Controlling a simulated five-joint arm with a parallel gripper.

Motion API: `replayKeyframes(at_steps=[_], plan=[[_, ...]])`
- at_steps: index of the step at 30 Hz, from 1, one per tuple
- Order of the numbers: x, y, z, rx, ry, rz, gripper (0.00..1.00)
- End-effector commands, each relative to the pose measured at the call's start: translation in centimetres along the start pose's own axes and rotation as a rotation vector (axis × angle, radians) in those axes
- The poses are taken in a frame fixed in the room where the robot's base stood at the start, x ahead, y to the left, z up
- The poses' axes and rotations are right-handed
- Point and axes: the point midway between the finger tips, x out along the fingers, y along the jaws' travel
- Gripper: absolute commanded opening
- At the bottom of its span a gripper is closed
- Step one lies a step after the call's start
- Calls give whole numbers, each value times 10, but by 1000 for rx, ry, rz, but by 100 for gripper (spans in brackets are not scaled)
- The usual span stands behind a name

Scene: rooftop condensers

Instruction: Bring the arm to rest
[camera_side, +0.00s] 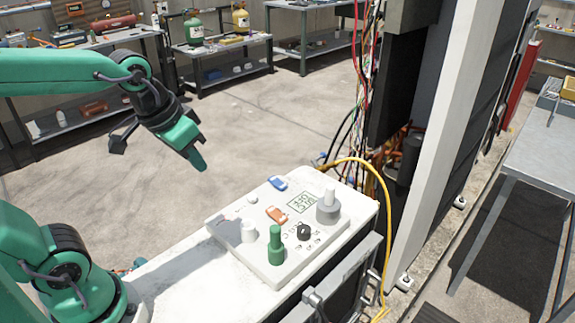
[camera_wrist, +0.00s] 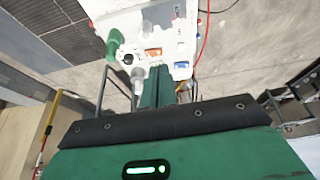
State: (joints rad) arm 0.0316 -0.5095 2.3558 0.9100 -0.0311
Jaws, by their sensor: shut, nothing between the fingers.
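My green arm reaches in from the left in the side view. My gripper (camera_side: 201,163) hangs in the air, tilted down, left of and above the control panel (camera_side: 235,222). It is shut and empty, and nothing touches it. The wrist view shows its green fingers (camera_wrist: 158,86) pointing toward the panel. The panel carries a green knob (camera_side: 276,245), a grey knob (camera_side: 328,208), a small black knob (camera_side: 303,231), an orange switch (camera_side: 276,215), a blue switch (camera_side: 278,183) and a small display (camera_side: 302,203).
The panel lies on a white cabinet top (camera_side: 175,270). A yellow cable (camera_side: 383,190) and loose wires (camera_side: 366,75) run along its right side, near a pale upright post (camera_side: 440,150). Shelves with gas bottles (camera_side: 194,30) stand behind. The air around my gripper looks clear.

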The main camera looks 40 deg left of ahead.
Motion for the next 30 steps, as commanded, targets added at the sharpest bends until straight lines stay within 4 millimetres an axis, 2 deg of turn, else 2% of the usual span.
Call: replayKeyframes(at_steps=[6, 12, 30], plan=[[-13, -6, 27, 0, 70, -7, 0], [-16, -8, 40, 2, 102, -11, 0], [-16, -8, 43, 3, 106, -12, 0]])
